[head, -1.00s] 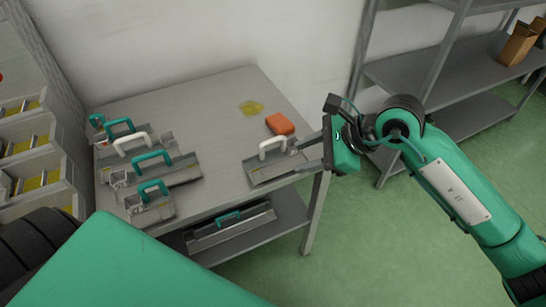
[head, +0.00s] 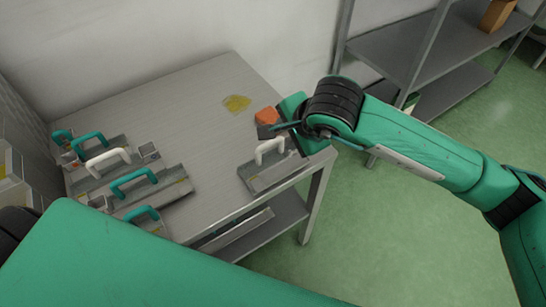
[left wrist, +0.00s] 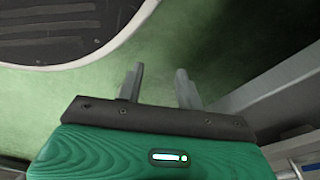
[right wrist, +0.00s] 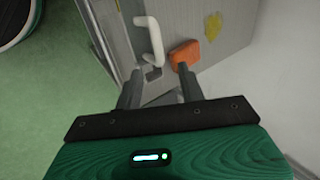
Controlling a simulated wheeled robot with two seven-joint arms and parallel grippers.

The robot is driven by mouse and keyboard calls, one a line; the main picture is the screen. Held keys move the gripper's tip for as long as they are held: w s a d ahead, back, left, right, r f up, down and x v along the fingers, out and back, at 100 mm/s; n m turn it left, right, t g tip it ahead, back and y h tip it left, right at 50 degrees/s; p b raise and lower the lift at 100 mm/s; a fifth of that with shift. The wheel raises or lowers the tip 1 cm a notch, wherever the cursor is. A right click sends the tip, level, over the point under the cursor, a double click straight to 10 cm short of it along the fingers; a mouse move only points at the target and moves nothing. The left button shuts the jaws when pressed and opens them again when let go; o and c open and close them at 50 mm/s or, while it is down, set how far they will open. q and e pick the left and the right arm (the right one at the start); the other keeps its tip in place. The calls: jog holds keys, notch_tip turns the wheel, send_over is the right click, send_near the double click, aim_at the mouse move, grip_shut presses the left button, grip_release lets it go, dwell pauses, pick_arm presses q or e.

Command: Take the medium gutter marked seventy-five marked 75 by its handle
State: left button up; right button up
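Several metal gutters with loop handles lie on the grey table; no marking 75 is legible. At the left, gutters have teal handles (head: 134,182) and one has a white handle (head: 107,160). Alone at the right edge lies a gutter (head: 262,178) with a white handle (head: 269,148), which also shows in the right wrist view (right wrist: 156,42). My right gripper (head: 274,130) is beside this gutter, just behind the handle in the head view. It is open and empty, its fingers (right wrist: 160,85) apart. My left gripper (left wrist: 158,80) is open and empty over green floor, outside the head view.
An orange block (head: 267,116) lies by my right gripper, and also shows in the right wrist view (right wrist: 185,53). A yellow patch (head: 237,103) is on the table (head: 180,95). A long item (head: 235,234) is on the lower shelf. A grey rack (head: 400,50) stands at the right.

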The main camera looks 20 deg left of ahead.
aim_at(274, 142)
jog(key=x, duration=0.2)
jog(key=p+x, duration=0.1)
jog(key=x, duration=0.2)
jog(key=shift+s+a+f, duration=0.1)
jog(key=shift+a+f, duration=0.15)
jog(key=shift+f, duration=0.05)
jog(key=shift+a+f, duration=0.15)
jog(key=shift+f, duration=0.3)
pick_arm(q)
jog(key=s+f, duration=0.1)
jog(key=s+a+f, duration=0.1)
jog(key=s+f, duration=0.1)
jog(key=shift+s+a+f, duration=0.1)
jog(key=shift+s+a, duration=0.05)
jog(key=shift+s, duration=0.05)
pick_arm(e)
grip_shut()
